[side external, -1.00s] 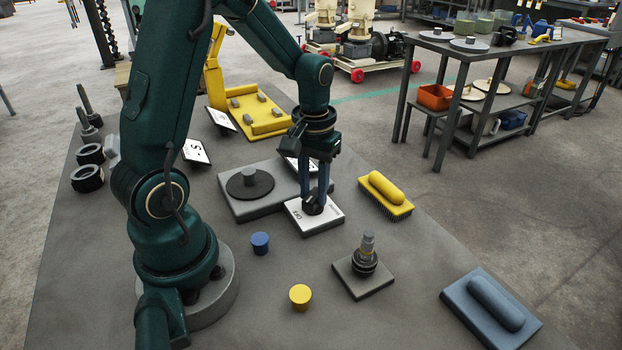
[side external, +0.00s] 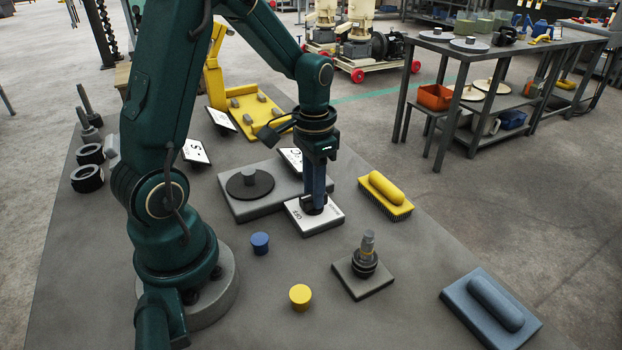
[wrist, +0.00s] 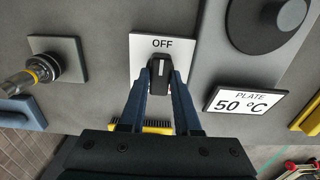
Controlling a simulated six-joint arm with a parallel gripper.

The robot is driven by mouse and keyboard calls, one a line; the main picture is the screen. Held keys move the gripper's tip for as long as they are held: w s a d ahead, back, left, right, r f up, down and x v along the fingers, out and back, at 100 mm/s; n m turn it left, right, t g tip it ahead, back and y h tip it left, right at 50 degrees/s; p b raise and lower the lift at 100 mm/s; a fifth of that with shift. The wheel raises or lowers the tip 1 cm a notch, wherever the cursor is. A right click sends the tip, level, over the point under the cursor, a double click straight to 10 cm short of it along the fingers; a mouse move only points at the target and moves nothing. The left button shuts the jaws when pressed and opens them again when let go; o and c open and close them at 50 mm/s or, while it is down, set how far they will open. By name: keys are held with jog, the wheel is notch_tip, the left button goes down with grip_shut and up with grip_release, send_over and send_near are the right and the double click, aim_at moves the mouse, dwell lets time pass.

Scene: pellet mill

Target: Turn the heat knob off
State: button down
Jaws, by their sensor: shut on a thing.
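The dark heat knob (wrist: 158,72) sits on a white panel (wrist: 140,48) marked OFF. In the wrist view its white mark points up toward the OFF label. In the side view the panel (side external: 326,222) lies beside the grey hot plate, and the knob is mostly hidden by the fingers. My gripper (wrist: 159,88) is shut on the knob, with one blue finger on each side. In the side view my gripper (side external: 314,203) points straight down onto it. A display (wrist: 246,101) reads PLATE 50 °C.
The hot plate (side external: 225,203) with a dark disc (side external: 241,188) stands to the left of the panel. A yellow brush (side external: 386,198) lies close on the right. A grey-based post (side external: 364,280) and blue (side external: 260,243) and yellow (side external: 300,297) caps stand nearer. Bare table lies between them.

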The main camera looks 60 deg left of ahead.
dwell(0.3)
jog(key=c, duration=0.6)
grip_release()
jog(key=shift+r, duration=2.6)
jog(key=shift+w+d+r, duration=0.15)
jog(key=shift+d+r, duration=0.05)
jog(key=shift+r, duration=0.05)
jog(key=shift+s+d+r+t, duration=0.95)
jog(key=shift+s+d+r, duration=0.05)
jog(key=shift+s+d, duration=0.55)
jog(key=shift+s+d+r+t, duration=0.9)
jog(key=shift+s+d+r, duration=0.1)
jog(key=shift+s+d, duration=0.55)
jog(key=shift+s+d+r+t, duration=1)
jog(key=shift+s+d, duration=0.45)
jog(key=shift+d, duration=0.15)
